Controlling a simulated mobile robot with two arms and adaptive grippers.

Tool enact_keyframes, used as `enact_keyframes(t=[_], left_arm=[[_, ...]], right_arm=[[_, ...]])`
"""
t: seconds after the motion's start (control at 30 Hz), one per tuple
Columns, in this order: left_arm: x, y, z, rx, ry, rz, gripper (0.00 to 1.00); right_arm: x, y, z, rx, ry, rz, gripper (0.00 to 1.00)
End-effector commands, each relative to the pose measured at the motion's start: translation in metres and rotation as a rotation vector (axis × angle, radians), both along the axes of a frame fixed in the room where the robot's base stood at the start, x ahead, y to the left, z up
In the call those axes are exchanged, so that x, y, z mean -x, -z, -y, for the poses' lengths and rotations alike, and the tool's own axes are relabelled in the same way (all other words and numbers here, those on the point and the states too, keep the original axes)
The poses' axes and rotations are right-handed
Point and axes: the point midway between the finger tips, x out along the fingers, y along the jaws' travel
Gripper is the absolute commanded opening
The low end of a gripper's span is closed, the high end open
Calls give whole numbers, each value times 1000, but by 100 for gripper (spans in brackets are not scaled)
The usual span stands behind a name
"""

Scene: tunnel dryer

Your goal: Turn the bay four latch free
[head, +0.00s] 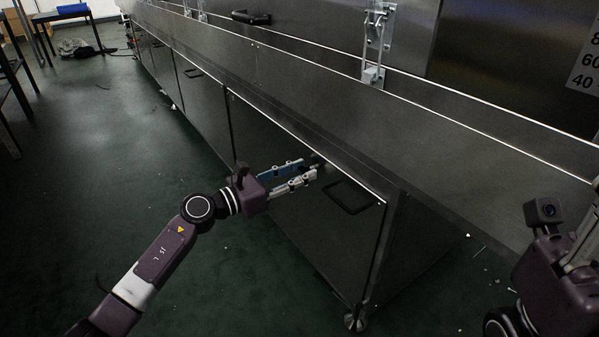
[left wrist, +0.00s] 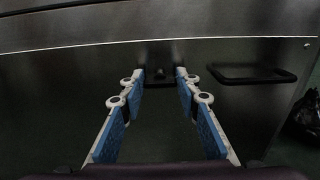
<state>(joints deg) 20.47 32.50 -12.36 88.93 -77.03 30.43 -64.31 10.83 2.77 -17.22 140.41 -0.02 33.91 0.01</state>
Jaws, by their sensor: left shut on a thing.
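The latch (left wrist: 160,76) is a small dark piece at the top edge of the steel bay door (left wrist: 225,112), left of the door's black handle (left wrist: 250,74). My left gripper (head: 316,166) reaches the door from the left in the head view. Its blue-padded fingers (left wrist: 162,75) are shut on the latch, which they partly hide. In the head view the handle (head: 351,197) is just right of the fingertips. The latch's exact angle is too dark to tell. My right gripper (head: 583,245) is cut off at the right edge, away from the door; its fingertips do not show clearly.
A steel ledge (head: 270,62) runs above the row of doors. A toggle clamp (head: 374,45) stands above it. A caster (head: 354,320) is under the cabinet's near corner. Green floor (head: 120,165) is open at left; a blue stool (head: 62,14) stands far back.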

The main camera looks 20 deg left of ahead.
Motion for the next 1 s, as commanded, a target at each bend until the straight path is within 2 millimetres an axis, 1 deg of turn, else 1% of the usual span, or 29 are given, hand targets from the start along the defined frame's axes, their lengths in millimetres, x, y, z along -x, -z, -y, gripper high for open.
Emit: enact_keyframes(t=[0.03, 0.07, 0.1, 0.27, 0.47, 0.6, 1.0], left_arm=[[0, 0, 0, 0, -1, 0, 10], [0, 0, 0, 0, -1, 0, 7], [0, 0, 0, 0, -1, 0, 6], [0, -1, 0, 8, -1, -6, 6], [0, -2, -1, 58, -1, -46, 6], [0, -3, -1, 129, -1, -102, 6], [-1, -4, -2, 417, -1, -327, 6]], right_arm=[[0, 0, 0, 0, 0, 0, 40], [0, 0, 0, 0, 0, 1, 40], [0, 0, 0, 0, 0, 1, 40], [1, -2, 0, -1, 0, 3, 40], [1, -4, 2, -7, -2, -4, 40], [-9, 6, 2, -2, -2, -59, 40], [-18, 22, 6, -13, -9, -175, 40]])
